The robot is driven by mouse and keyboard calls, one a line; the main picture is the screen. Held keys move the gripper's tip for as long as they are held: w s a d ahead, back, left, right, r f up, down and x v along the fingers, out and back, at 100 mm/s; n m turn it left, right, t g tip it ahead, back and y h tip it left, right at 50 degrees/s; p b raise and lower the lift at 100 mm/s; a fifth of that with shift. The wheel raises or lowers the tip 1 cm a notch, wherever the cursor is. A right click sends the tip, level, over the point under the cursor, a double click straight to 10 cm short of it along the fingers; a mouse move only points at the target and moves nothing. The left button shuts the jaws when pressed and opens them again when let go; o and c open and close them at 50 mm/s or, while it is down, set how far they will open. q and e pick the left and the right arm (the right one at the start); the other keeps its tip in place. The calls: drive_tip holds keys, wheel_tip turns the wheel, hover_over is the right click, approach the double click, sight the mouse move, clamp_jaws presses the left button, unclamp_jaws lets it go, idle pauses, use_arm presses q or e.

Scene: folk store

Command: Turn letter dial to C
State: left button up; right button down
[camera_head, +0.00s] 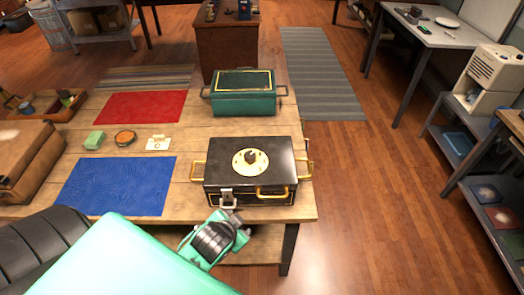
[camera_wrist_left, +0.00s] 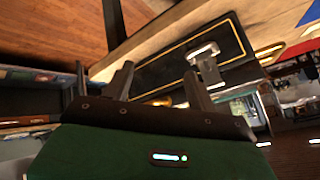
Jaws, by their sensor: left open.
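The black box (camera_head: 222,178) with gold trim stands near the front right edge of the wooden table. On its lid is the round cream letter dial (camera_head: 240,167) with a dark knob (camera_head: 250,156); its letters are too small to read. My left gripper (camera_head: 238,219) is just in front of and below the box's front, beyond the table's front edge, apart from the dial. In the left wrist view its two fingers (camera_wrist_left: 158,72) are spread and empty, facing the box's front with its silver latch (camera_wrist_left: 203,54). The dial is not clear in that view. My right gripper is not seen.
A green box (camera_head: 243,103) stands behind the black one. A blue mat (camera_head: 115,186), a red mat (camera_head: 139,107) and small items lie to the left. Gold handles (camera_head: 271,191) stick out from the black box.

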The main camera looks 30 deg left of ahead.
use_arm(q)
drive_tip(key=w+a+r+m+t, duration=0.2)
drive_tip(key=w+r+m+t, duration=0.6)
drive_tip(key=w+r, duration=0.65)
drive_tip(key=w+d+r+m+t+h, duration=0.3)
drive_tip(key=r+m+t+h, duration=0.1)
drive_tip(key=r+m+h, duration=0.45)
drive_tip(key=m+g+y+p, duration=0.1)
drive_tip(key=m+g+y, duration=0.2)
drive_tip(key=m+g, duration=2)
approach(249, 155)
drive_tip(key=s+f+m+t+p, duration=0.1)
drive_tip(key=f, duration=0.1)
drive_tip(key=s+d+f+m+t+p, duration=0.1)
drive_tip(key=f+m+t+p, duration=0.1)
drive_tip(key=d+f+m+t+p, duration=0.1)
drive_tip(key=f+t, duration=0.1)
drive_tip(key=shift+s+d+f+m+p, duration=0.15)
drive_tip(key=shift+s+f+m+p, duration=0.15)
drive_tip(key=shift+s, duration=0.1)
drive_tip(key=shift+x, duration=0.75)
